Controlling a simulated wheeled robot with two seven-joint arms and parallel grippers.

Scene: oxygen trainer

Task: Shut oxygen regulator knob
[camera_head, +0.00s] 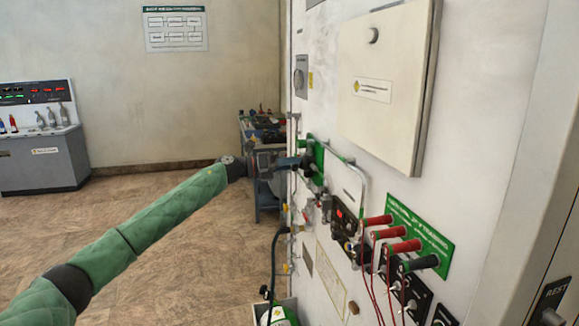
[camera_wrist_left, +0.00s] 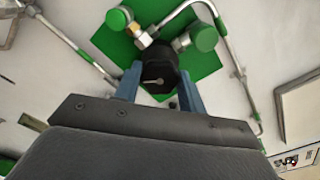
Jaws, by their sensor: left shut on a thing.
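The oxygen regulator knob is a black round knob (camera_wrist_left: 158,76) in the left wrist view, in front of a green backing plate (camera_wrist_left: 205,58) on the white panel. My left gripper (camera_wrist_left: 160,88) has its two blue fingers on either side of the knob and is shut on it. In the head view my left arm reaches from the left to the panel, and the left gripper (camera_head: 298,162) meets it at the green plate (camera_head: 316,158). The knob itself is mostly hidden there by the gripper. My right gripper is in neither view.
Silver pipes (camera_wrist_left: 238,75) and green round caps (camera_wrist_left: 204,37) surround the knob. In the head view, red-handled plugs with cables (camera_head: 388,232) stick out lower right, and a white box (camera_head: 390,85) juts out above. A blue workbench (camera_head: 262,190) stands behind; open floor lies left.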

